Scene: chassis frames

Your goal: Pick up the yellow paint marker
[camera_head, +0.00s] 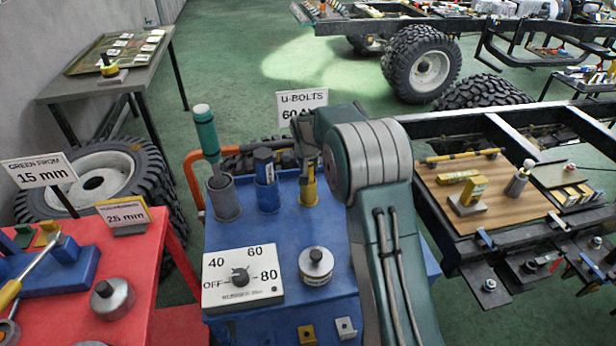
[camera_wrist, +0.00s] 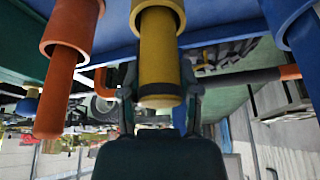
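The yellow paint marker (camera_wrist: 160,60) stands in a yellow cup holder (camera_wrist: 137,10) on the blue cart; the wrist view shows it upside down. In the head view its yellow holder (camera_head: 309,193) shows at the cart's back edge, partly beside my arm. My gripper (camera_wrist: 160,92) has one finger on each side of the marker's free end. A narrow gap shows at the left finger; contact on the right is unclear. The gripper looks open around the marker. In the head view my gripper (camera_head: 305,150) is mostly hidden by my arm.
A blue marker (camera_head: 264,165) and a green-handled tool (camera_head: 206,130) stand left of the yellow one. An orange marker (camera_wrist: 56,95) stands close by in the wrist view. A U-bolts sign (camera_head: 302,98) rises behind. The cart front holds a dial box (camera_head: 242,278) and a round tin (camera_head: 316,266).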

